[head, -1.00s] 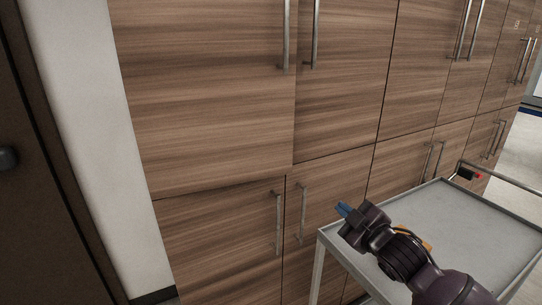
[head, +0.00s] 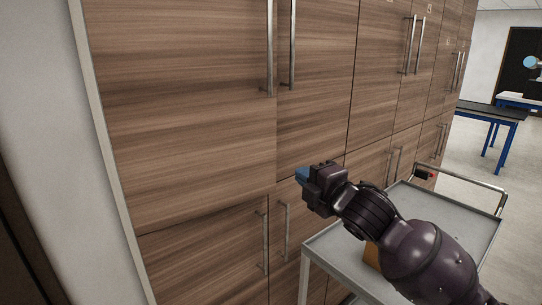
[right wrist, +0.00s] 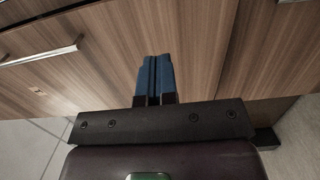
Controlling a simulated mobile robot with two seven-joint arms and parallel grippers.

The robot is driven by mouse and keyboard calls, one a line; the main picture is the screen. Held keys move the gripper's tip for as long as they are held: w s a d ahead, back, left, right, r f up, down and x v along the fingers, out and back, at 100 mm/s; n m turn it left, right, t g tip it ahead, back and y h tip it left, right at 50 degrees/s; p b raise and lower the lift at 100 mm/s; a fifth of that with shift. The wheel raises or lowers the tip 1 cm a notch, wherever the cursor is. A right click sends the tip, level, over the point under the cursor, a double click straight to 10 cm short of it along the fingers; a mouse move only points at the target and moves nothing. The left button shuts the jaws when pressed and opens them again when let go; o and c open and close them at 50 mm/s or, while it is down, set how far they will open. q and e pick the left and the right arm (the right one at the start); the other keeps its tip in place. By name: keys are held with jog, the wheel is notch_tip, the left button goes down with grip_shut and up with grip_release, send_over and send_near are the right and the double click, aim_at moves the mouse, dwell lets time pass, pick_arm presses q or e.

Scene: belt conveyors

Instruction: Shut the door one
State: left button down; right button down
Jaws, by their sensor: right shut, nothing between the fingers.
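The wood-grain cabinet has an upper left door (head: 190,110) with a long vertical metal handle (head: 269,50) near its right edge. This door looks nearly flush with its neighbour; I cannot tell if a small gap remains at its edge. My right gripper (head: 301,175) is shut and empty, with blue fingertips, in front of the cabinet just right of that door's lower right corner. In the right wrist view the shut blue fingers (right wrist: 155,78) point toward the wood-grain fronts, with no visible grip on anything. My left gripper is out of view.
The neighbouring upper door (head: 318,90) and lower doors (head: 205,255) look closed. A grey metal cart (head: 455,215) stands at the right beneath my right arm. A white wall (head: 95,200) borders the cabinet's left side. A blue-legged table (head: 490,115) is far right.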

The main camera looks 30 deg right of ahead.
aim_at(266, 152)
pick_arm(q)
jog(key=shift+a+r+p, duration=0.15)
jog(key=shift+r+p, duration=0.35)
jog(key=shift+p, duration=0.15)
pick_arm(e)
jog(key=w, duration=1.3)
jog(key=shift+w, duration=0.15)
